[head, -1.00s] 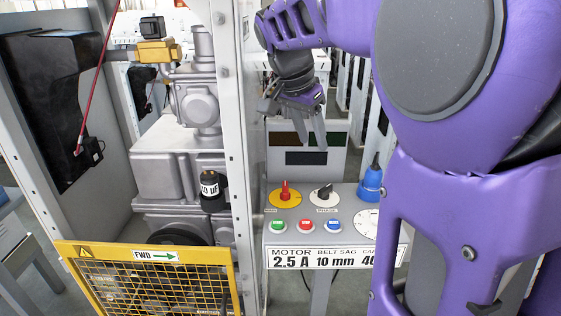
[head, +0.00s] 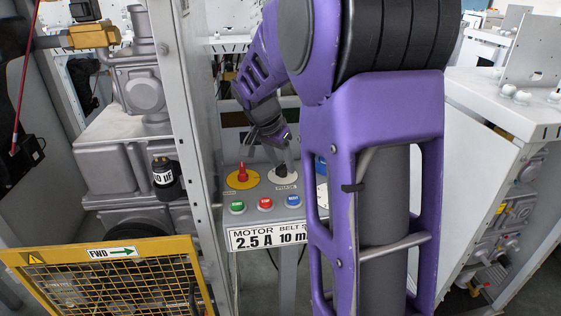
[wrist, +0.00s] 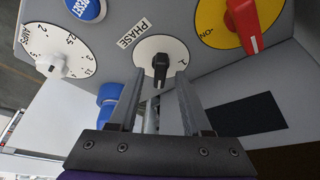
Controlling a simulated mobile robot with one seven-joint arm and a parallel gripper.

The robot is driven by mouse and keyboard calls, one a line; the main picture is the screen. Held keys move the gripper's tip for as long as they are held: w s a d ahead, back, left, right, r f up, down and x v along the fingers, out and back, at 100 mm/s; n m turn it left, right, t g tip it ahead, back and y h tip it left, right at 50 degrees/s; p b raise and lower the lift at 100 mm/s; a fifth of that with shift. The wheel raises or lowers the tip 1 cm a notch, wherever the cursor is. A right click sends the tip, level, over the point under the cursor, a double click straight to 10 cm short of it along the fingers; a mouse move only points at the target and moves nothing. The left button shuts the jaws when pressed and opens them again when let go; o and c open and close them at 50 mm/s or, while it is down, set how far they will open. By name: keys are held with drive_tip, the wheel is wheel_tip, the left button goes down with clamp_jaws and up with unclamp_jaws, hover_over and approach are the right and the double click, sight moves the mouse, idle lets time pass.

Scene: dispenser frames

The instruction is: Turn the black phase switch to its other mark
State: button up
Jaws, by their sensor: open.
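The black phase switch (wrist: 160,68) sits on a round white dial marked PHASE in the wrist view, its knob pointing down the picture, toward my gripper. In the head view the black switch (head: 280,170) shows on the control panel, right of the red switch. My gripper (wrist: 154,82) is open, with one finger on each side of the knob's lower end in the picture. I cannot tell whether either finger touches it. In the head view my gripper (head: 272,148) is just above the switch, partly hidden by my arm.
A red switch on a yellow dial (wrist: 246,22) is to the right in the wrist view. A white AMPS dial (wrist: 60,58) and a blue RESET button (wrist: 86,8) are to the left. A yellow mesh guard (head: 110,282) stands at the left of the head view.

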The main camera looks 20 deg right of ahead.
drive_tip(key=shift+c, duration=0.3)
clamp_jaws()
drive_tip(key=shift+n, duration=0.4)
drive_tip(key=n, duration=0.2)
drive_tip(key=n+t+y+p, duration=0.1)
drive_tip(key=n, duration=0.1)
drive_tip(key=shift+s+d+r+n+t, duration=0.1)
drive_tip(key=shift+s+d+n+t, duration=0.05)
drive_tip(key=shift+n+t, duration=0.15)
drive_tip(key=n+y, duration=0.1)
drive_tip(key=n, duration=0.1)
drive_tip(key=n+y+p, duration=0.1)
drive_tip(key=n, duration=0.1)
drive_tip(key=shift+d+n+t, duration=0.15)
drive_tip(key=shift+n+t, duration=0.15)
drive_tip(key=shift+t, duration=0.1)
drive_tip(key=n, duration=0.1)
drive_tip(key=n+y, duration=0.1)
drive_tip(key=n, duration=0.1)
drive_tip(key=n+b, duration=0.1)
drive_tip(key=shift+d+f+y, duration=0.1)
drive_tip(key=shift+f+y, duration=0.15)
drive_tip(key=shift+y, duration=0.05)
drive_tip(key=shift+r+n+g+y+b, duration=0.1)
drive_tip(key=shift+n+g+y+b, duration=0.4)
drive_tip(key=shift+n, duration=1.5)
drive_tip(key=shift+o, duration=0.3)
unclamp_jaws()
